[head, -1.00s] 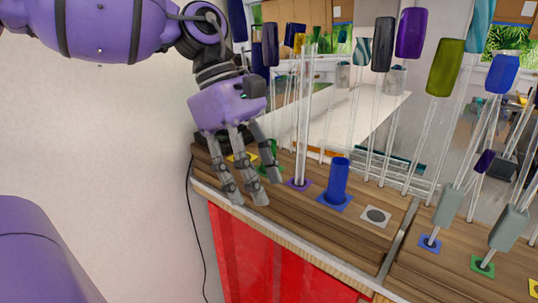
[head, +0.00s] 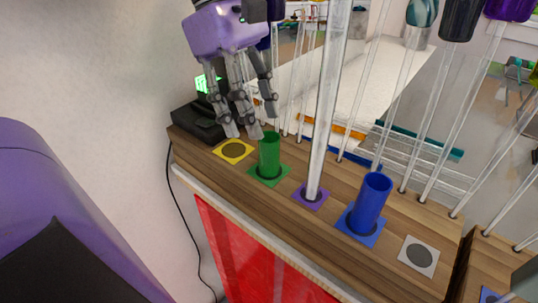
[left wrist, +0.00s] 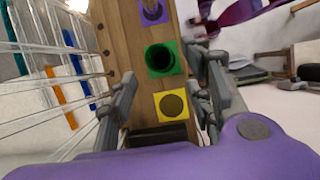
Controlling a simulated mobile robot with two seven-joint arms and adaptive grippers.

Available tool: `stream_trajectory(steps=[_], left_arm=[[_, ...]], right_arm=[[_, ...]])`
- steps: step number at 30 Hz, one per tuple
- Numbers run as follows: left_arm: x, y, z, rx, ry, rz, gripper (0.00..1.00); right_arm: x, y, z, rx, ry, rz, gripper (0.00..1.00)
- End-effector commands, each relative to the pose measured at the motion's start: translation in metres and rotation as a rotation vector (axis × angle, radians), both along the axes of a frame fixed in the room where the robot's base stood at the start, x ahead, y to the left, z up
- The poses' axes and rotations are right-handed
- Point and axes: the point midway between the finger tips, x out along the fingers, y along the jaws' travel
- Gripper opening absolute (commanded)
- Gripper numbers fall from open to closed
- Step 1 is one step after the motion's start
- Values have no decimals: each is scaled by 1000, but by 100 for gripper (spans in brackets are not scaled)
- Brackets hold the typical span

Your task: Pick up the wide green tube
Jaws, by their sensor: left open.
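The wide green tube (head: 269,155) stands upright on its green square on the wooden bench top. It also shows in the left wrist view (left wrist: 160,58), where I look down into its open top. My right gripper is not in view.
A wide blue tube (head: 371,203) stands to the right on a blue square. A tall clear glass rod (head: 326,110) stands between it and the green tube. The yellow square (head: 234,151) is empty. Several thin rods stand along the back edge.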

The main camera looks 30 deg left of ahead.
Motion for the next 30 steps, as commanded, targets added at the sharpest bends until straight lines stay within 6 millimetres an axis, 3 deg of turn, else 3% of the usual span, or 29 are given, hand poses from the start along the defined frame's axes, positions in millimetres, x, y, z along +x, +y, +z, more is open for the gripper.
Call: stream_trajectory(steps=[16,26,30], left_arm=[[1,-24,-64,3,7,0,46],[2,-27,-69,1,0,0,46],[2,-27,-69,1,0,0,28]], right_arm=[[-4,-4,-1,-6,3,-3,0],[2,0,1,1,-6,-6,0],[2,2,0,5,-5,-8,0]])
